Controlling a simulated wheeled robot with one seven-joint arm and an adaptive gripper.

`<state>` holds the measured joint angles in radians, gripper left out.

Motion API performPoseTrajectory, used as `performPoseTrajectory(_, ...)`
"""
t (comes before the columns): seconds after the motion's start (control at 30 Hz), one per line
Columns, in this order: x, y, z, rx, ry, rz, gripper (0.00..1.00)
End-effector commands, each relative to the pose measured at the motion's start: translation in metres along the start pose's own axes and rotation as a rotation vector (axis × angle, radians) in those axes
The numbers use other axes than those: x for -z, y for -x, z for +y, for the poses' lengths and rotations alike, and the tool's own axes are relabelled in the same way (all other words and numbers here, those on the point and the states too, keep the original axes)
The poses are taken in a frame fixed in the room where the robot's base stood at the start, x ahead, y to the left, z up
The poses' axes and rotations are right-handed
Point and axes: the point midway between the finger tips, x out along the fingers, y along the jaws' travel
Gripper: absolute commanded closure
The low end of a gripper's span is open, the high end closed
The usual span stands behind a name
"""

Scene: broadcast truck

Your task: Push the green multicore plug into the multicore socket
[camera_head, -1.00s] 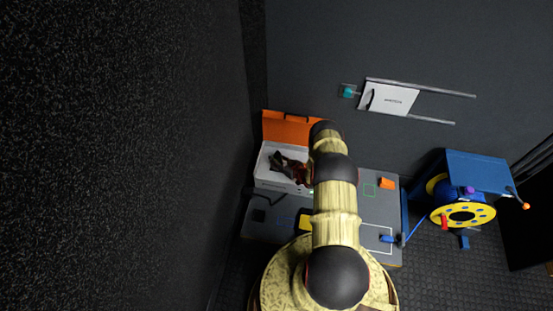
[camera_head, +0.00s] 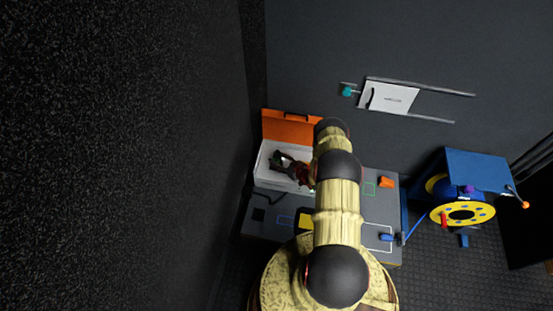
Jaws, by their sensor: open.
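My gripper (camera_head: 279,158) is small and dark in the head view, over the white open case (camera_head: 266,176) at the back left of the grey bench. Its fingers look spread, and I see nothing held between them. My own arm covers the middle of the bench. I cannot make out the green multicore plug for certain; a tiny green spot (camera_head: 312,190) shows at the arm's left edge. The multicore socket cannot be told apart in this view and may be hidden behind the arm.
The case's orange lid (camera_head: 284,126) stands open. On the bench (camera_head: 388,209) are a green outlined square (camera_head: 369,188), an orange block (camera_head: 386,181), a yellow patch (camera_head: 305,221) and a blue connector (camera_head: 386,237). A blue-and-yellow cable reel (camera_head: 462,214) stands right; a wall panel (camera_head: 390,98) hangs behind.

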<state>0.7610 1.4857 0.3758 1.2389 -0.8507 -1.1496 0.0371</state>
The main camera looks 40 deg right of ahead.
Motion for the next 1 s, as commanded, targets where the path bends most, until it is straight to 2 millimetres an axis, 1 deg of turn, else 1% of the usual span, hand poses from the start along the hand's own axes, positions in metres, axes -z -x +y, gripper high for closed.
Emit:
performPoseTrajectory(0.03, 0.001, 0.011, 0.001, -0.003, -0.003, -0.001, 0.51)
performPoseTrajectory(0.2, 0.0, 0.047, 0.002, -0.005, -0.003, -0.001, 0.51)
performPoseTrajectory(0.3, 0.0, 0.066, 0.001, -0.004, -0.003, 0.0, 0.51)
performPoseTrajectory(0.43, 0.0, 0.084, 0.001, -0.003, -0.002, 0.0, 0.51)
performPoseTrajectory(0.5, 0.0, 0.09, 0.001, -0.002, -0.001, 0.0, 0.51)
performPoseTrajectory(0.63, 0.001, 0.096, 0.001, -0.002, 0.0, 0.002, 0.51)
performPoseTrajectory(1.0, 0.0, 0.097, 0.0, -0.001, 0.0, 0.001, 0.51)
